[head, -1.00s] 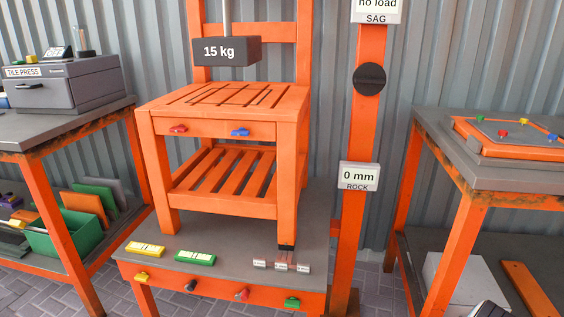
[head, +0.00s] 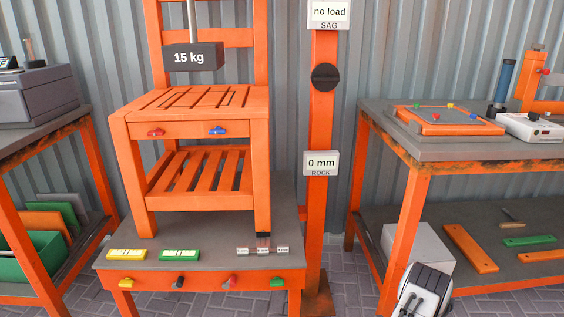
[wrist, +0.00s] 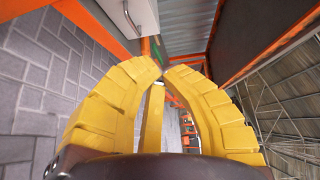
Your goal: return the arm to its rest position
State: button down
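My gripper (wrist: 163,73) shows in the wrist view with its thick yellow segmented fingers. The two outer fingers curve inward and their tips come together, with a third yellow finger between them lower down. Nothing is held between them. In the head view the gripper itself does not show; a white and black part at the bottom right looks like my arm, in front of the right bench.
An orange chair (head: 190,105) with a hanging 15 kg weight (head: 192,57) stands on a grey platform (head: 200,257). An orange gauge post (head: 321,120) stands beside it. The right bench (head: 390,150) holds an orange-edged panel (head: 450,121). Paved floor shows between platform and bench.

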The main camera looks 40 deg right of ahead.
jog(key=w+a+r+n+t+y+p, duration=0.1)
jog(key=w+a+r+n+y+p, duration=0.2)
jog(key=w+r, duration=0.45)
jog(key=w+a+r+n+t+y+p, duration=0.2)
jog(key=w+r+n+p, duration=0.25)
jog(key=w+r, duration=0.35)
jog(key=w+a+r+n+t+y+p, duration=0.1)
jog(key=w+a+r+n+y+p, duration=0.15)
jog(key=w+r+p, duration=0.55)
jog(key=w+a+r+n+y+p, duration=0.3)
jog(key=a+r+n, duration=0.3)
jog(key=a+r, duration=0.65)
jog(key=s+a+r+n+g+y+p, duration=0.1)
jog(key=s+a+r+n+y+p, duration=0.1)
jog(key=a+r+n+p, duration=0.45)
jog(key=s+a+r+n+y+p, duration=0.2)
jog(key=a+r+p, duration=0.1)
jog(key=a+r, duration=0.8)
jog(key=s+a+r+n+g+y+p, duration=0.1)
jog(key=s+a+r+n+p, duration=0.3)
jog(key=s+a, duration=0.2)
jog(key=s+a+r+n+g+y+p, duration=0.1)
jog(key=s+a+r+n+g+p, duration=0.1)
jog(key=s+a+r+n+p, duration=0.2)
jog(key=s+a+r, duration=0.1)
jog(key=s+a, duration=0.2)
jog(key=s, duration=0.3)
jog(key=shift+s+a+r, duration=0.15)
jog(key=shift+s+a, duration=0.05)
jog(key=shift+a, duration=0.1)
